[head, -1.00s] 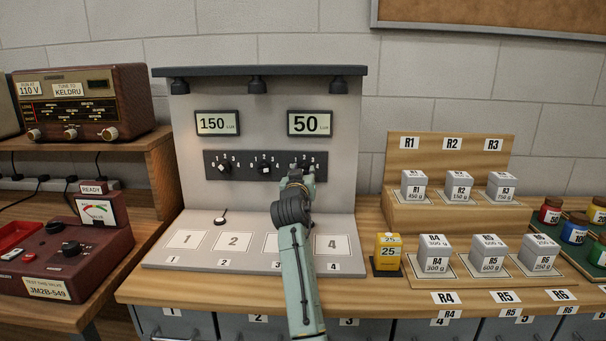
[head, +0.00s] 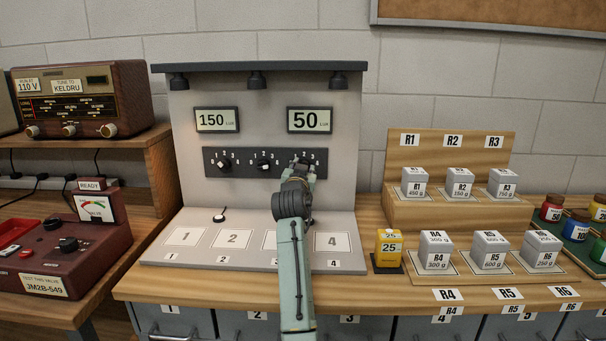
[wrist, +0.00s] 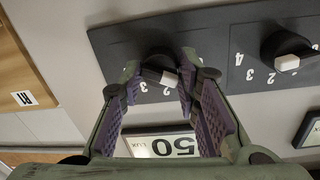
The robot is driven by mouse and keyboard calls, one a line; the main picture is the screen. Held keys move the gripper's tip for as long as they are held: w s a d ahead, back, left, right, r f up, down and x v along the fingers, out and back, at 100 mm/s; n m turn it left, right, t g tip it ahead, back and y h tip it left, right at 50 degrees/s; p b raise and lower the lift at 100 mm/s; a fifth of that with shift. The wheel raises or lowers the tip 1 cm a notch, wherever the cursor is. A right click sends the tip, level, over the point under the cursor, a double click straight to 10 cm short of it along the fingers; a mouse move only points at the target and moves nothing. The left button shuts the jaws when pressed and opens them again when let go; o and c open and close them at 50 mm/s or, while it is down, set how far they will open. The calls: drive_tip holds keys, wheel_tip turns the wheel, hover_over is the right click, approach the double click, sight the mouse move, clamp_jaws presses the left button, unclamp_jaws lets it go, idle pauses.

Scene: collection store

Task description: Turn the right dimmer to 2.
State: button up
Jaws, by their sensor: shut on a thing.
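The right dimmer (head: 302,161) is a dark knob on the black strip of the grey panel, mostly hidden by my gripper in the head view. In the wrist view, which is upside down, the right dimmer (wrist: 159,68) sits between my fingertips. Its white pointer end faces the printed numerals 2 and 3; I cannot tell exactly which one it marks. My gripper (wrist: 161,64) is shut on this knob. The right display (head: 310,120) above it reads 50 lux.
The middle dimmer (head: 264,163) and left dimmer (head: 225,164) sit on the same strip. The left display (head: 217,120) reads 150 lux. A yellow block (head: 389,246) stands right of the panel base. Grey weight blocks (head: 436,250) stand further right.

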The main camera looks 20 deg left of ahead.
drive_tip(key=m, duration=0.5)
drive_tip(key=m+b, duration=0.1)
drive_tip(key=m, duration=0.5)
drive_tip(key=shift+r+g+y, duration=0.1)
drive_tip(key=shift+g+y, duration=0.2)
drive_tip(key=shift+g, duration=0.1)
drive_tip(key=shift+m, duration=0.3)
drive_tip(key=o, duration=1.2)
drive_tip(key=shift+c, duration=0.2)
drive_tip(key=f+v, duration=0.1)
drive_tip(key=v, duration=1.1)
drive_tip(key=shift+r, duration=0.45)
drive_tip(key=shift+d, duration=0.1)
